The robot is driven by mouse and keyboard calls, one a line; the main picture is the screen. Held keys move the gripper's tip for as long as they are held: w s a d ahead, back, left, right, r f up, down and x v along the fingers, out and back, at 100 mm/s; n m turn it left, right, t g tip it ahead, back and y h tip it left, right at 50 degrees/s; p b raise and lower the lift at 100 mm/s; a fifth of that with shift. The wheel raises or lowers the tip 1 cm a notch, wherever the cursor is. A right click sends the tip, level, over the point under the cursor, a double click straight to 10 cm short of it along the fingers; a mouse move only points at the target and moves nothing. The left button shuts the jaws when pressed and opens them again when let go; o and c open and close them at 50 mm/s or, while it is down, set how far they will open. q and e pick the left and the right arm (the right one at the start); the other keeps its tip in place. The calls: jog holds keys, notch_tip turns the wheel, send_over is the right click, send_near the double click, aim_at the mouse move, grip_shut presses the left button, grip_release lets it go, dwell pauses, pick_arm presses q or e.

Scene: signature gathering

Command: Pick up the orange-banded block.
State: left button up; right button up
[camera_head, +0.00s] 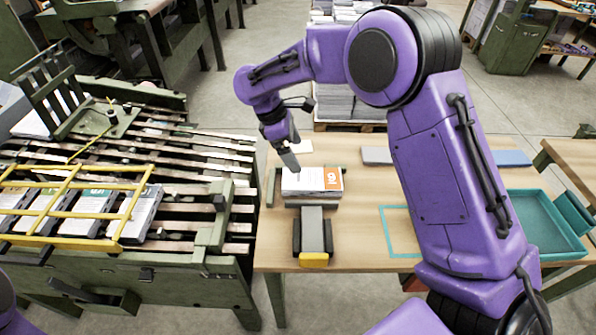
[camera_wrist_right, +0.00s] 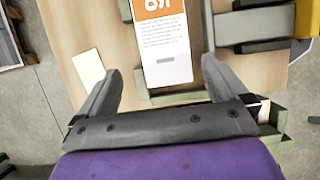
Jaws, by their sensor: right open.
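The orange-banded block (camera_head: 312,181) is a white printed block with an orange band and white number at its right end in the head view. It lies flat at a green fixture on the wooden table. In the right wrist view, the block (camera_wrist_right: 163,42) shows its orange band at the top edge, with its plain end between the fingers. My right gripper (camera_head: 290,161) is open and empty, at the block's far left end. In the right wrist view, its fingers (camera_wrist_right: 161,70) stand either side of the block, apart from it. My left gripper is out of view.
A grey slide with a yellow end (camera_head: 314,260) stands in front of the block. Green rails (camera_head: 271,187) flank it. A teal tray (camera_head: 582,247) and teal outline (camera_head: 384,232) lie to the right. A slatted machine with a yellow frame (camera_head: 128,217) over several blocks stands left.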

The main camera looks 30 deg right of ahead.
aim_at(312, 178)
jog(key=s+f, duration=0.1)
jog(key=d+f, duration=0.1)
jog(key=s+d+f, duration=0.1)
jog(key=shift+s+f, duration=0.3)
jog(key=shift+f, duration=0.1)
jog(key=x, duration=0.3)
jog(key=w+x, duration=0.1)
jog(key=x, duration=0.1)
jog(key=shift+f, duration=0.35)
jog(key=shift+s, duration=0.2)
jog(key=c, duration=0.9)
jog(key=shift+c, duration=0.2)
jog(key=shift+w+r, duration=0.1)
